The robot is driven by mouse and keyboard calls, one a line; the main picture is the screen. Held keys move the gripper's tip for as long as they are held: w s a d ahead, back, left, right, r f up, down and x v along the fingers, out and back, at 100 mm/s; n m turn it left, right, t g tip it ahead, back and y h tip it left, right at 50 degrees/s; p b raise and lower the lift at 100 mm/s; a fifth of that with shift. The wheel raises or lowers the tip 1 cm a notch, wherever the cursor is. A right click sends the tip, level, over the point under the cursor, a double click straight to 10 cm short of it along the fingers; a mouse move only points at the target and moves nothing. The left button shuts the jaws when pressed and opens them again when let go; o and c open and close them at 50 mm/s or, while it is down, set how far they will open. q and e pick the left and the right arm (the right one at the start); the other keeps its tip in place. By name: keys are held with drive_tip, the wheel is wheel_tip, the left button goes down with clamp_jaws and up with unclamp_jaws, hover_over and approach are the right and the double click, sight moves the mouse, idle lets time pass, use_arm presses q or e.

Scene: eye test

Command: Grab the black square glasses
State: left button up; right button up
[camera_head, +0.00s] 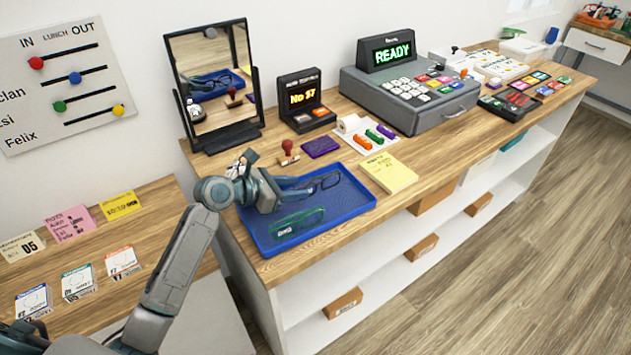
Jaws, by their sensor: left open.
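Dark-framed glasses, apparently the black square pair (327,182), lie in the back part of a blue tray (345,212) on the wooden counter. Green-framed glasses (297,222) lie nearer the front of the same tray. My left gripper (300,187) is open over the tray's left part, its fingers pointing right toward the dark glasses. It hides the left part of those glasses, and I cannot tell whether it touches them. My right gripper is out of view.
A mirror (212,80) stands behind the tray. A red-handled stamp (288,152), a purple block (320,147) and a yellow notepad (389,172) sit close around it. A cash register (410,95) stands farther right. Cards lie on the left counter (150,215).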

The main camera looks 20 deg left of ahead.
sight(304, 187)
use_arm(q)
drive_tip(key=x, duration=0.3)
drive_tip(key=shift+w+d+f, duration=0.1)
drive_tip(key=shift+f, duration=0.1)
